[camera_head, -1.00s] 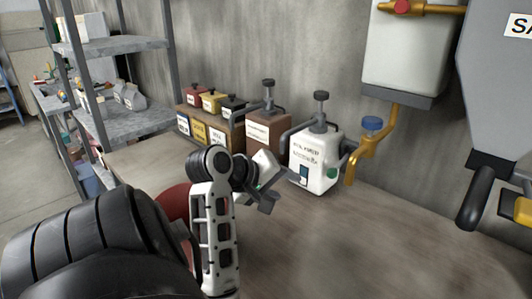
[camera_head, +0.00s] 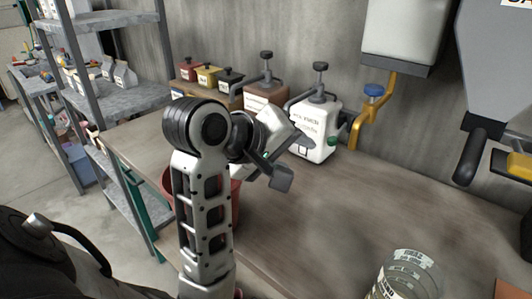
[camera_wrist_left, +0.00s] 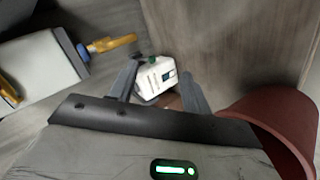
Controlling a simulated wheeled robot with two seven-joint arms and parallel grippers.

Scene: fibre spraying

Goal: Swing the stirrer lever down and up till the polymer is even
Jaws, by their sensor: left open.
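A white canister (camera_head: 318,125) with a grey pump-like top, a small dark window and a green knob stands on the bench near the wall. I cannot tell which part is the stirrer lever; a grey bent arm comes off the canister's top left. My left gripper (camera_head: 290,158) is open and empty, in front of and left of the canister in the head view. In the left wrist view the canister (camera_wrist_left: 155,82) shows beyond and between the open fingers (camera_wrist_left: 158,72), apart from them. The polymer itself is not visible. My right gripper is out of view.
A red bucket (camera_head: 237,195) stands behind my left forearm. A brown canister (camera_head: 266,97) and small coloured boxes (camera_head: 207,76) line the wall. A yellow pipe with a blue valve (camera_head: 373,90) is right of the canister. A clear beaker (camera_head: 405,279) stands in front. The mid-bench is clear.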

